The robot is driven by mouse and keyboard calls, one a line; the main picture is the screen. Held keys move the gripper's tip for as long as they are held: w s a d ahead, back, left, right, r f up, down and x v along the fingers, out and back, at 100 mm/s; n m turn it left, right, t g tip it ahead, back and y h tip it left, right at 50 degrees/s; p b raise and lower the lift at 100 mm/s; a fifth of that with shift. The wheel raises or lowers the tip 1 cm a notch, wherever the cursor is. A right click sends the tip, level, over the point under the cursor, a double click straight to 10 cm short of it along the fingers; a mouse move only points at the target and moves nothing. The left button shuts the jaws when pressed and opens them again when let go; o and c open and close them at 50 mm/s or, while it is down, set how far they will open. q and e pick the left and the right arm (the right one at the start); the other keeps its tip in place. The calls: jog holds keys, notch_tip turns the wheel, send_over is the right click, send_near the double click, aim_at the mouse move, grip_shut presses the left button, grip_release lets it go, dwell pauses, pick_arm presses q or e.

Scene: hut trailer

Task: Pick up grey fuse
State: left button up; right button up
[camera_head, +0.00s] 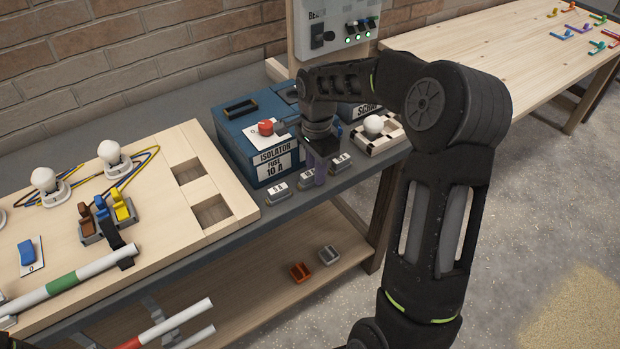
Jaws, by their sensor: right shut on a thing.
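A grey fuse-like piece (329,255) lies on the lower shelf, beside an orange one (301,272). My right gripper (319,160) points down at the front of the bench top, in front of the blue isolator box.
Small grey blocks with white tops (277,193) line the bench's front edge near the gripper. The blue isolator box (243,146) stands behind. A wooden board (170,232) with bulbs and coloured fuses is at left. Concrete floor is open at right.

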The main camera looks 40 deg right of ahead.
grip_shut()
notch_tip(320, 180, up, 10)
jog(key=shift+r+b, duration=0.1)
jog(key=shift+b, duration=0.45)
jog(key=shift+f, duration=0.2)
